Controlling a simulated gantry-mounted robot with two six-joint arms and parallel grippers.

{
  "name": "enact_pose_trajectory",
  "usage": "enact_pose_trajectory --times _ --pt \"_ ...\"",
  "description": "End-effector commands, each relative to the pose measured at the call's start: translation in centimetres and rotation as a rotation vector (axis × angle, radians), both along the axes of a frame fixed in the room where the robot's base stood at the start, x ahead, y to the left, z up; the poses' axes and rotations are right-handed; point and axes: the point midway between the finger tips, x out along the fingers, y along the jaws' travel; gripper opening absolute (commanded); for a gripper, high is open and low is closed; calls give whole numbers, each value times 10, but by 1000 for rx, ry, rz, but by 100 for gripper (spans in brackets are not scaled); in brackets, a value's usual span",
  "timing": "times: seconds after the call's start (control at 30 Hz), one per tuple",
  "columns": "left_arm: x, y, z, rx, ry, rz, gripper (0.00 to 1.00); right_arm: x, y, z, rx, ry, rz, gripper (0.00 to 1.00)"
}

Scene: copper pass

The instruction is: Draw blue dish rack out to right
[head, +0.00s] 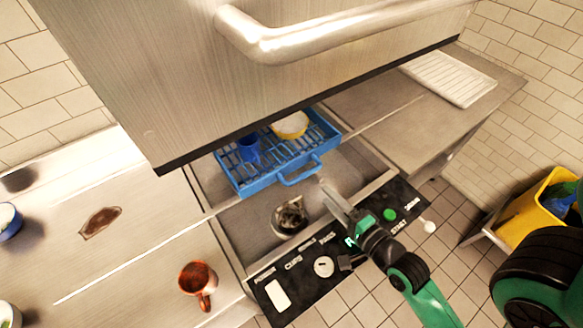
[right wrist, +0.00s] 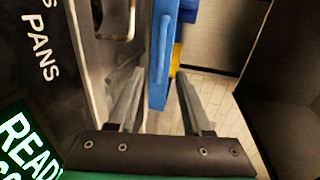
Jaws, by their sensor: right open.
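The blue dish rack (head: 233,180) sits under the raised steel hood of the dishwasher, its front part showing. It holds a blue cup (head: 250,149) and a yellow-and-white bowl (head: 291,125). A blue loop handle (head: 301,174) sticks out from its front side. My right gripper (head: 326,188) is open, with its fingertips close to this handle. In the right wrist view, blue rack plastic (right wrist: 160,62) shows between the open fingers (right wrist: 159,75); I cannot tell whether they touch it. The rack's rear is hidden by the hood. My left gripper is not in view.
The steel hood (head: 250,60) with its bar handle hangs over the rack. A labelled black control panel (head: 340,262) runs along the front. The right counter (head: 375,110) is clear up to a white ridged board (head: 450,77). An orange-brown mug (head: 197,280) stands on the left counter.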

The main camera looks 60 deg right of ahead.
Motion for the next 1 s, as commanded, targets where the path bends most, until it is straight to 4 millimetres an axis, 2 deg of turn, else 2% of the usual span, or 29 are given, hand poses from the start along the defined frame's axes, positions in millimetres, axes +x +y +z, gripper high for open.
enact_pose_trajectory --times 0.17,0.4,0.6,0.73,0.97,1.0 --pt "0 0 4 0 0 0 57 17 -9 -2 -3 -1 3 50" --pt "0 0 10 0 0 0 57 63 -35 -12 -4 -1 3 50" --pt "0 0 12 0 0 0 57 92 -51 -20 -4 0 3 50" --pt "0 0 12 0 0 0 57 99 -55 -23 -4 1 3 50" --pt "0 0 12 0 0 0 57 100 -55 -24 -3 2 3 50" --pt "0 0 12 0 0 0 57 99 -55 -24 -3 2 3 44"
